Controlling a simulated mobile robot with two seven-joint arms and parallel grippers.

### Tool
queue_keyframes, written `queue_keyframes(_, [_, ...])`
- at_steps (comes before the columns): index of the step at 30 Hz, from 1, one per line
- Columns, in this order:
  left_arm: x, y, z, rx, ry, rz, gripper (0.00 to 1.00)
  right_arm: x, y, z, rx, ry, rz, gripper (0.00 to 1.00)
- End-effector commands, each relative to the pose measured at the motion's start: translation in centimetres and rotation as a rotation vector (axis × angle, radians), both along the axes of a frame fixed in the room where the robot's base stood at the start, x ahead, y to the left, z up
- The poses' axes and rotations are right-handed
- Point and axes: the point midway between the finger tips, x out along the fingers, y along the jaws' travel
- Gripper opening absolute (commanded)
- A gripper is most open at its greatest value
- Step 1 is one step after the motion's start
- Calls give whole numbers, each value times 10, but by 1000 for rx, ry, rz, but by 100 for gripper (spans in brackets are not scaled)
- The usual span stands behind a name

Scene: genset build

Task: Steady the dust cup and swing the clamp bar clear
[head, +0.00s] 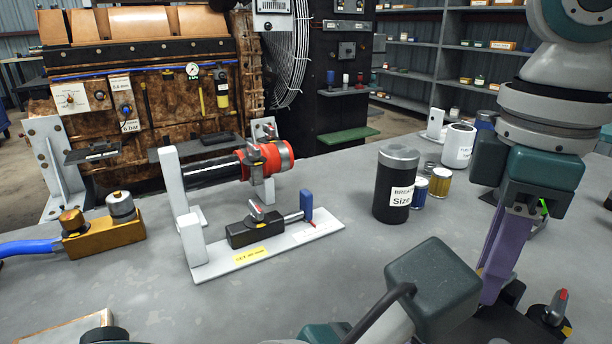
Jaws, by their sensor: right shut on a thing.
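My right gripper (525,207) points down at the right and is shut on a long purple piece (505,250). The purple piece slants down towards the lower middle, and its lower end is partly hidden behind a teal block of my own arm. I cannot tell whether it is the clamp bar. No part is clearly recognisable as the dust cup. A dark fitting with a red-tipped lever (550,313) stands at the lower right, partly cut off. My left gripper's jaws cannot be made out; teal and grey arm parts fill the lower middle.
A black canister (392,190) with a grey lid stands left of my right gripper, with small cans (439,181) beside it. A white fixture (222,265) holds a toggle clamp; a red cylinder (262,160) lies behind. A brass block (103,236) sits left.

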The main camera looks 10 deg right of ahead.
Motion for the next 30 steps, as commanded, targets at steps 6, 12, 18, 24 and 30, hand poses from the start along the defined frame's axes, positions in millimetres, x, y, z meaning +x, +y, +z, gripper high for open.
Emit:
queue_keyframes(6, [-1,4,-7,19,8,5,0,0,1,0,2,1,2,0])
queue_keyframes(12, [-1,4,-7,19,8,5,0,-1,1,0,3,1,2,0])
queue_keyframes(18, [0,4,-7,19,8,5,0,0,1,-1,3,1,2,0])
queue_keyframes(24, [0,4,-7,19,9,4,0,13,7,-2,8,4,-247,0])
queue_keyframes(30, [-1,4,-7,18,8,4,0,36,5,-2,7,2,-663,0])
